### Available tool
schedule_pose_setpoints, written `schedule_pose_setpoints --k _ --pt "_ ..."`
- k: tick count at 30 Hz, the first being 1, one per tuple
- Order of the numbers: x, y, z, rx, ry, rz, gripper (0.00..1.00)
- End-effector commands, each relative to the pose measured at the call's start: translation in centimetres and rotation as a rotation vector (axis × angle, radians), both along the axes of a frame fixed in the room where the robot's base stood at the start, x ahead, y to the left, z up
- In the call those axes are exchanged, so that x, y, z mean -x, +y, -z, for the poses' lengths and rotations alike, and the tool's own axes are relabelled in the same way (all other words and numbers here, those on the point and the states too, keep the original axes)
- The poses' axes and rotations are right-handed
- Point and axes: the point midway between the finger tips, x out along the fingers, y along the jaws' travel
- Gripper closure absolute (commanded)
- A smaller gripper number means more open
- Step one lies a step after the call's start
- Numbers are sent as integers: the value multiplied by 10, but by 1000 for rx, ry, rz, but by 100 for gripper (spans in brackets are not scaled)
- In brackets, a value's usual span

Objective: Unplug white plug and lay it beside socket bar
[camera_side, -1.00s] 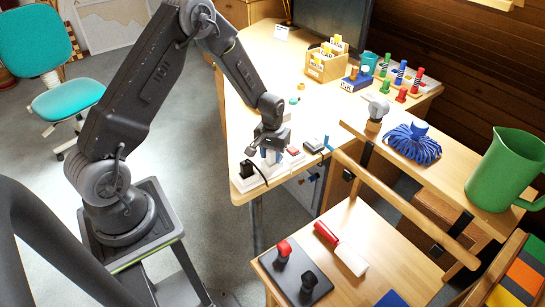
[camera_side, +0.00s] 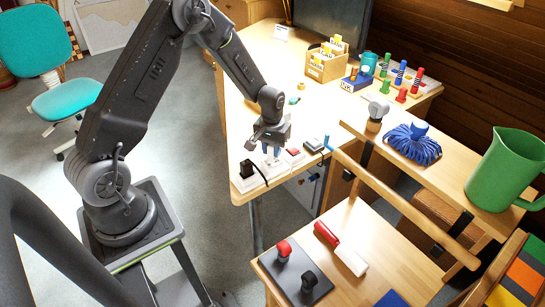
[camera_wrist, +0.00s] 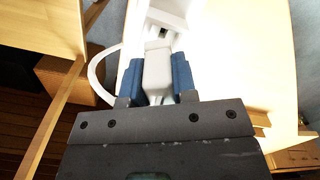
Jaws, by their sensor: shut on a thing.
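The white plug (camera_wrist: 157,68) sits between the two blue fingertips of my gripper (camera_wrist: 157,80) in the wrist view. My gripper is shut on it. In the side view my gripper (camera_side: 271,151) is over the middle of the white socket bar (camera_side: 262,176), near the table's front edge. The white bar also shows beyond the plug in the wrist view (camera_wrist: 178,10). A white cord (camera_wrist: 97,70) curves at the left there. I cannot tell whether the plug's pins are still in the bar.
A black plug (camera_side: 248,169) with a black cord stands at the bar's left end. The tabletop behind (camera_side: 245,110) is largely clear.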

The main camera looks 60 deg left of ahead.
Motion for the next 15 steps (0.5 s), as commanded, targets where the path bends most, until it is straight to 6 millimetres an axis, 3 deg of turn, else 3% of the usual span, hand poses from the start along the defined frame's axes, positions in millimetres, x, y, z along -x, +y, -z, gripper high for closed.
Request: schedule_pose_setpoints --k 15 --pt "0 0 -20 0 0 1 100"
